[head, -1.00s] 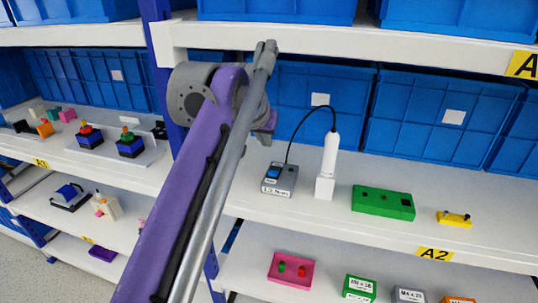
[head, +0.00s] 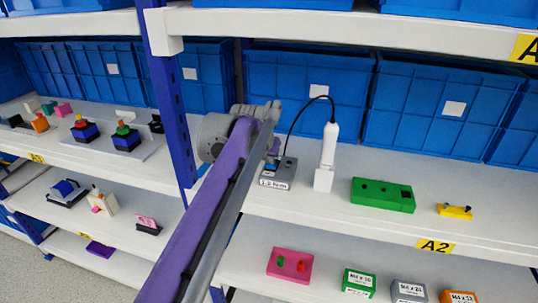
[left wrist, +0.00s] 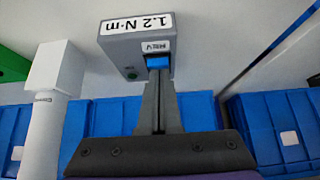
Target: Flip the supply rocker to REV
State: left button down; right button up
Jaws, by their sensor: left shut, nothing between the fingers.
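The grey supply box (head: 279,180) stands on the middle shelf in the head view, with a white label on its front. In the left wrist view the supply box (left wrist: 125,55) appears upside down, with a "1.2 N·m" label and a small label that seems to read REV. The blue rocker (left wrist: 158,62) shows just beyond my fingertips; in the head view it is mostly hidden. My left gripper (left wrist: 158,76) is shut and empty, its tips at or very near the rocker's edge; contact is unclear. The rocker's tilt cannot be told. My right gripper is not in view.
A white tool (head: 328,150) on a white stand is just right of the box, with a black cable arching over. A green block (head: 383,195) and a yellow piece (head: 455,211) lie farther right. Blue bins (head: 310,100) stand behind; a blue upright (head: 178,100) is left.

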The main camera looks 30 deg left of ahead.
pick_arm(q)
jog(key=shift+s+f+t, duration=0.15)
jog(key=shift+f+t, duration=0.25)
jog(key=shift+f, duration=0.05)
jog(key=shift+r, duration=0.15)
jog(key=shift+r+p, duration=0.6)
jog(key=shift+r, duration=0.15)
jog(key=shift+r, duration=0.15)
jog(key=shift+r+p, duration=0.35)
jog(key=shift+p, duration=0.1)
jog(key=p+v, duration=0.3)
jog(key=v, duration=0.9)
jog(key=shift+s+d, duration=0.3)
